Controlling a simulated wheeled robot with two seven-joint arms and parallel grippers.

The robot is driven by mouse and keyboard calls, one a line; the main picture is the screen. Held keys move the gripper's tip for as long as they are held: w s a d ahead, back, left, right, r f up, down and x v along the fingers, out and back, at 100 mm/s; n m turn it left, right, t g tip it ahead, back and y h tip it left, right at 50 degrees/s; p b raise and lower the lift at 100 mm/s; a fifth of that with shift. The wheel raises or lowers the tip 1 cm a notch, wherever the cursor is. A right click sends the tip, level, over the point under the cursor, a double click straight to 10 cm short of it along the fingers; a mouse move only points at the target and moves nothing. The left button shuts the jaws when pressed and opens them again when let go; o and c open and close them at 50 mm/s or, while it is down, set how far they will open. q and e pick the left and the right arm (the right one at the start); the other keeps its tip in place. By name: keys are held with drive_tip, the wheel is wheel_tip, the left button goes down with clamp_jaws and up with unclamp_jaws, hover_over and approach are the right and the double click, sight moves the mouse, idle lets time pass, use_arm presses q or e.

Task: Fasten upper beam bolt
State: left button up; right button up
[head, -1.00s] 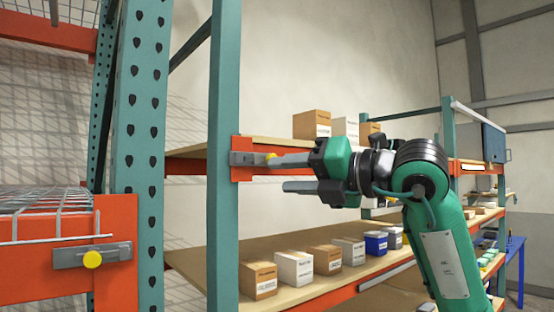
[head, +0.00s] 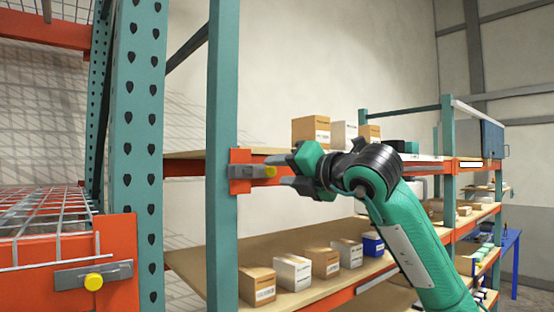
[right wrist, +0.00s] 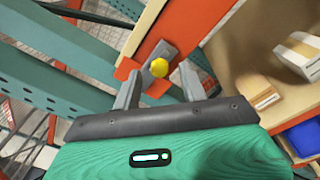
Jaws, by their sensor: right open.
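A yellow bolt (head: 271,171) sits on a grey locking plate (head: 243,172) at the end of the orange upper shelf beam, against the teal post (head: 222,120). My right gripper (head: 280,170) is open, with its fingers pointing at this bolt. In the right wrist view the yellow bolt (right wrist: 159,68) shows between and just beyond the fingertips (right wrist: 161,86), with nothing held. I cannot tell whether a finger touches it. A second yellow bolt (head: 94,282) sits on a grey plate on the nearer orange beam (head: 115,255) at left. My left gripper is not in view.
Several boxes (head: 292,272) stand on the lower wooden shelf (head: 258,250), and more boxes (head: 311,131) stand on the upper one. A perforated teal upright (head: 138,150) stands left of the bolt. A wire mesh deck (head: 40,212) lies at left.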

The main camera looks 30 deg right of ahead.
sight(262, 171)
drive_tip(key=shift+w+a+p, duration=0.15)
drive_tip(key=shift+w+p, duration=0.15)
drive_tip(key=shift+w, duration=0.75)
